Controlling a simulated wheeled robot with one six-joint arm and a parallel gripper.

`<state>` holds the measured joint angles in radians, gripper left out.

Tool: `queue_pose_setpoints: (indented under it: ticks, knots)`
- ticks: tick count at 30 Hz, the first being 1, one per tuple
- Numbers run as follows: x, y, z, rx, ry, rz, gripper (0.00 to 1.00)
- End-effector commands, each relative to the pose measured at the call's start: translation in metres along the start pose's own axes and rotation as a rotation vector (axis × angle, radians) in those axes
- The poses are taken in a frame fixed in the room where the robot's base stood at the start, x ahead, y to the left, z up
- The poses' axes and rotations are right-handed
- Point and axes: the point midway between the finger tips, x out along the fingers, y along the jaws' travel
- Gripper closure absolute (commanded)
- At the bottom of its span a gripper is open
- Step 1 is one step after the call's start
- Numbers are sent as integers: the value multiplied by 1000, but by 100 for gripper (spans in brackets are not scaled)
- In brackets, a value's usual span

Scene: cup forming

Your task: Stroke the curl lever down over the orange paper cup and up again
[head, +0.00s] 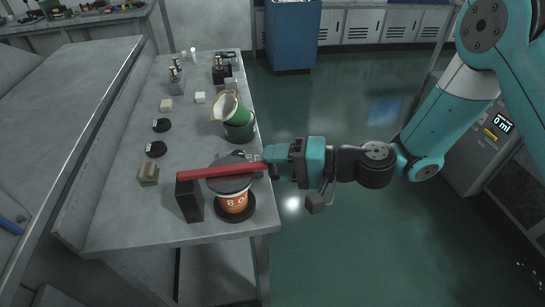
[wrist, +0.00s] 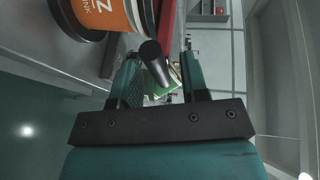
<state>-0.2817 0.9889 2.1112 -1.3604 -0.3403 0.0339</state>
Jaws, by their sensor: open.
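The orange paper cup (head: 234,203) stands upright in a black round holder (head: 235,216) near the bench's front edge. The red curl lever (head: 212,171) runs about level above it from a black post (head: 189,200). A dark round head sits over the cup's rim; I cannot tell whether they touch. My gripper (head: 268,163) is at the lever's right end. In the wrist view, my gripper (wrist: 158,76) is open, and the lever's dark handle end (wrist: 153,62) reaches between its fingers. The orange cup (wrist: 108,14) shows at upper left there, partly cut off.
A dark green container (head: 239,132) with a tilted green-and-tan cup (head: 229,106) stands behind the lever. Black discs (head: 156,149), small blocks (head: 148,174) and dark fixtures (head: 221,74) are spread along the bench (head: 118,215). The floor (head: 340,245) on the right is clear.

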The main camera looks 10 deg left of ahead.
Motion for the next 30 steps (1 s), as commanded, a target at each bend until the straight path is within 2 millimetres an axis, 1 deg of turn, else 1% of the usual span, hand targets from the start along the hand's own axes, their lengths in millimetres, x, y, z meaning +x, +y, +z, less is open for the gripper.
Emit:
queue_pose_setpoints:
  ticks: [1,4,12,13,14,15,17,18,23,30]
  knots:
    - [5,-1,0,-1,-1,-1,59]
    - [9,0,0,0,0,-1,59]
    - [11,0,0,0,1,-1,59]
    - [11,0,0,0,1,-1,61]
    - [11,0,0,0,1,-1,68]
    - [10,0,0,0,1,-1,77]
    - [10,0,0,0,1,0,91]
    - [10,1,0,0,1,1,100]
    - [10,1,0,-1,1,4,100]
    - [13,-4,2,-13,-7,27,100]
